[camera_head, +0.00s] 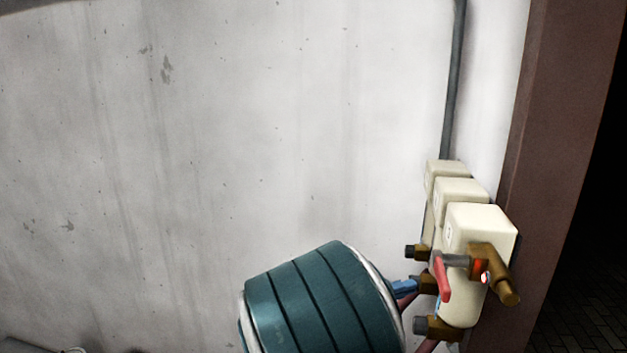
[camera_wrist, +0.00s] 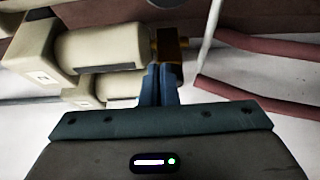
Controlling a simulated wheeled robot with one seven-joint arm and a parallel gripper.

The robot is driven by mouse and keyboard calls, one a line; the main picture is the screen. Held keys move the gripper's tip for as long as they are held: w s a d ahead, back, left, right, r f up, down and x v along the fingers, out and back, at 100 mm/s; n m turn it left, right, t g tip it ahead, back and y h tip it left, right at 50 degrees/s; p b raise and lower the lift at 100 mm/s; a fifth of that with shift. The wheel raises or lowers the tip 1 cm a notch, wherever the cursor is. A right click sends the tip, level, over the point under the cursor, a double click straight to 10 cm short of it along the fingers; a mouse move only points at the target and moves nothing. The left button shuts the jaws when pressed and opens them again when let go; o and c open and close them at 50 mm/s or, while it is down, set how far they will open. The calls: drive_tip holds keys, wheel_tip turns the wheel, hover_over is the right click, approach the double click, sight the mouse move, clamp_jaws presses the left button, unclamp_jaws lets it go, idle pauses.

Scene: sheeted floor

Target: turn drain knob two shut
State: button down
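Three cream units with brass valves stand in a row at the right in the head view: a front one (camera_head: 482,222), a middle one (camera_head: 462,188) and a back one (camera_head: 444,168). A red lever (camera_head: 442,279) hangs down at the front unit's brass valve. My gripper's blue fingers (camera_head: 405,287) are beside the lower brass fittings, left of the lever. In the wrist view the fingers (camera_wrist: 158,84) are close together, just below a brass fitting (camera_wrist: 171,44). I see nothing between them; the tips' contact with the fitting is unclear.
A pale stained wall (camera_head: 230,130) fills the left and middle. A grey pipe (camera_head: 454,80) runs up behind the units. A brown post (camera_head: 560,130) stands close on their right. Dull red hoses (camera_wrist: 255,100) run right of my fingers in the wrist view.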

drive_tip(key=shift+s, duration=0.1)
idle(0.3)
drive_tip(key=shift+s+a+r, duration=0.15)
drive_tip(key=shift+s, duration=0.05)
drive_tip(key=a, duration=0.3)
drive_tip(key=w+a, duration=0.1)
drive_tip(key=a, duration=0.1)
drive_tip(key=shift+a+p, duration=0.4)
drive_tip(key=shift+s+d+f+p, duration=0.15)
drive_tip(key=shift+d+f+p, duration=0.2)
drive_tip(key=shift+d, duration=0.65)
drive_tip(key=shift+s+d+f+p, duration=0.2)
drive_tip(key=shift+d+f+p, duration=0.15)
drive_tip(key=shift+d, duration=0.6)
drive_tip(key=shift+s+d+f+p, duration=0.15)
drive_tip(key=shift+d+f+p, duration=0.2)
drive_tip(key=shift+d, duration=0.65)
